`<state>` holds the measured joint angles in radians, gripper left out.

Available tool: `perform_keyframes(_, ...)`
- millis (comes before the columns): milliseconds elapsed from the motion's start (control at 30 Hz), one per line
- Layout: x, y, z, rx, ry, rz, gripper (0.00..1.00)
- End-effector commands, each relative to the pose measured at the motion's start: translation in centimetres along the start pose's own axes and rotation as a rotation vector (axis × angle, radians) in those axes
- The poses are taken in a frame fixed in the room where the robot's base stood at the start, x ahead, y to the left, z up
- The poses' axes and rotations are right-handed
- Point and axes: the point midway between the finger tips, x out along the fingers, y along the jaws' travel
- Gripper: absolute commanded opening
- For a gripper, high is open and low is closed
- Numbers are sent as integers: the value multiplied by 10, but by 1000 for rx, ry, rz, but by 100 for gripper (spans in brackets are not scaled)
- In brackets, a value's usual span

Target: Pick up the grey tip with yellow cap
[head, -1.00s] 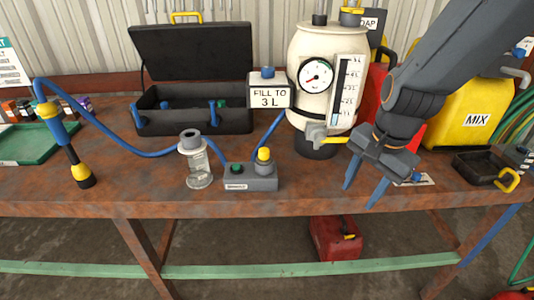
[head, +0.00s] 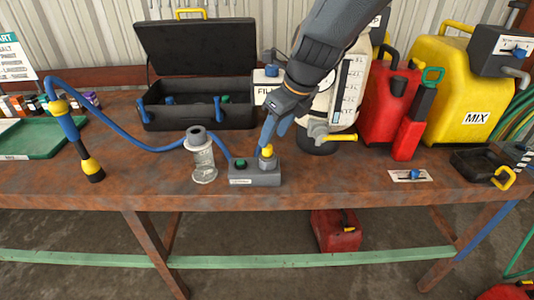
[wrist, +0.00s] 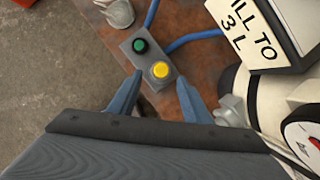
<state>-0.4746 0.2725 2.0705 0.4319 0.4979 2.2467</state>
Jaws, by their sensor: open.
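The grey tip with yellow cap (head: 267,160) stands upright in the right part of a small grey block (head: 252,179) at the front of the table. In the wrist view its round yellow cap (wrist: 161,70) is seen from above. My gripper (head: 270,138) points down at the tip, its fingers just above or around the cap. In the wrist view its two open blue fingers (wrist: 159,80) lie on either side of the cap, with nothing held. Whether they touch it, I cannot tell. A green round piece (head: 240,164) sits in the block's left part.
A clear jar with a grey neck (head: 202,160) stands just left of the block. Behind are an open black case (head: 196,119) and a cream tank with a yellow-handled tap (head: 318,135). A blue hose (head: 140,148) crosses the table. The table's front edge is close.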

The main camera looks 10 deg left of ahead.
Motion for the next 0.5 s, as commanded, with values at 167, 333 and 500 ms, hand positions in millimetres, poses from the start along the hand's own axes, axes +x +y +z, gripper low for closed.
perform_keyframes(167, 17, 0, 0, -1, 3, 1, 45)
perform_keyframes(333, 40, -2, 0, -2, 3, 1, 45)
perform_keyframes(500, 54, -3, 0, -2, 1, -1, 45)
